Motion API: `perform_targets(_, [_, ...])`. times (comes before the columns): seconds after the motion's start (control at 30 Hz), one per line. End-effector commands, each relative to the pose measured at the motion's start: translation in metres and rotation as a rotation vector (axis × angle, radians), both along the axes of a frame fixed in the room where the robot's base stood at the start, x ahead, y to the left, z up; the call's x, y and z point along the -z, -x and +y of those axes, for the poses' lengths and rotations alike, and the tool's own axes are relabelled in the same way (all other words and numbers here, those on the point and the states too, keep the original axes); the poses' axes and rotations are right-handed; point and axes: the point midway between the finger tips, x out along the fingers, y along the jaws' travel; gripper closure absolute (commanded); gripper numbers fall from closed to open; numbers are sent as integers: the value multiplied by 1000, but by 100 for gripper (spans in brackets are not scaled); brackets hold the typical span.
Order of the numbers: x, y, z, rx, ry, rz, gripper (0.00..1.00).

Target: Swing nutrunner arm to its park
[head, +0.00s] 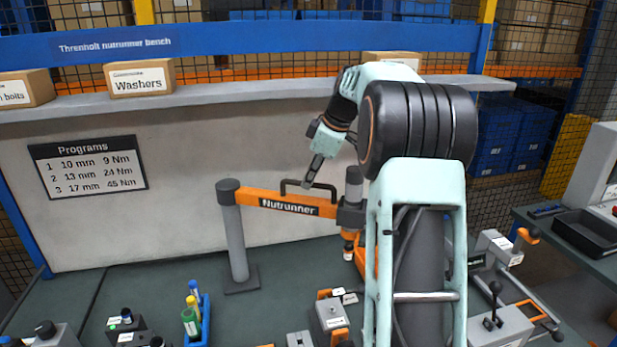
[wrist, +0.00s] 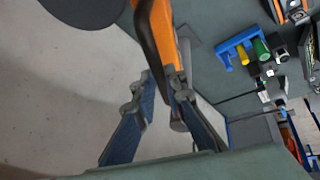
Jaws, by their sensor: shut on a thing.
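The nutrunner arm is an orange boom (head: 262,198) with a "Nutrunner" label, joined at its left end to a grey post (head: 233,240) on the bench. A grey cylindrical head (head: 350,205) is at its right end, with a small orange tool (head: 348,243) below it. A black bar handle (head: 325,186) stands on top of the boom. My gripper (head: 307,184) is shut on this handle from above. In the wrist view the fingers (wrist: 166,82) close around the dark handle beside the orange boom (wrist: 160,22). I cannot pick out the park; my arm hides part of the bench.
Small fixtures (head: 330,315) and a lever box (head: 497,325) stand at the front. A shelf (head: 230,85) with boxes runs behind. The pale back panel (head: 100,230) is close behind the boom.

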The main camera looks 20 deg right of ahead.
Motion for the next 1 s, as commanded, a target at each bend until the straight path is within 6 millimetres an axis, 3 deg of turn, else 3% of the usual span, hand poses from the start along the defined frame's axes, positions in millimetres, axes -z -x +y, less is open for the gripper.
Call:
perform_targets(0.73, [-1,-5,-3,-24,0,0,100])
perform_targets(0.77, [-1,-5,-3,-24,0,0,88])
perform_targets(0.9, [0,-5,-3,-23,-1,0,72])
perform_targets(1.0, [0,-5,-3,-23,-1,0,71])
